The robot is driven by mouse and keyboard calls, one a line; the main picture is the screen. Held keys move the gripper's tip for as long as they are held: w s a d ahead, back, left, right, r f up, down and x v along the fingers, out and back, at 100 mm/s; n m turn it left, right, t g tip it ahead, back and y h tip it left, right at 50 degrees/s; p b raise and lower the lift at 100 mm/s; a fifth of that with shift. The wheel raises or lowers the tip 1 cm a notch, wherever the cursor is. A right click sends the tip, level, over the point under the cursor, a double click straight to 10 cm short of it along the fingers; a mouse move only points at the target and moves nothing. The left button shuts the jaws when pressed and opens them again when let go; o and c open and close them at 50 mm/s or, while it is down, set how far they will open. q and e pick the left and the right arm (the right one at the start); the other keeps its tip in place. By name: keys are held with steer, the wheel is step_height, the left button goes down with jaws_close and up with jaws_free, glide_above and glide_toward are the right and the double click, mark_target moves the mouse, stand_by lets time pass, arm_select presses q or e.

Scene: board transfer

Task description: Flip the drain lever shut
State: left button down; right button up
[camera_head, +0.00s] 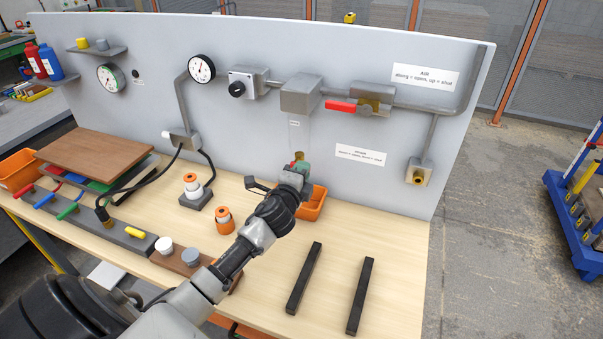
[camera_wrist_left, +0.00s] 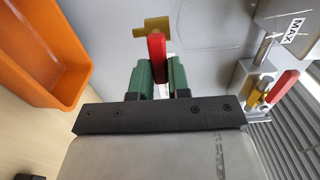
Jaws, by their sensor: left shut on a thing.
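The drain lever (camera_wrist_left: 156,45) is a short red handle on a brass valve body (camera_wrist_left: 152,27). My left gripper (camera_wrist_left: 158,76) has its green fingers on both sides of the handle and is shut on it. In the head view my left gripper (camera_head: 299,168) is just below the clear bowl (camera_head: 299,135) of the grey filter unit on the wall panel. The right gripper is not in view.
An orange bin (camera_head: 315,206) stands close behind the gripper. A red air lever (camera_head: 341,106) lies along its pipe to the right, with gauges and pipes on the panel. Two black bars (camera_head: 303,278) lie on the bench. Orange-and-white fittings (camera_head: 224,221) stand left of my arm.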

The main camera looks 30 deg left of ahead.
arm_select(q)
steer(key=shift+r+n, duration=0.1)
steer(key=shift+n, duration=0.3)
steer(key=c, duration=1.1)
jaws_free()
steer(key=b+v, duration=0.2)
steer(key=v, duration=0.8)
steer(key=shift+s, duration=0.4)
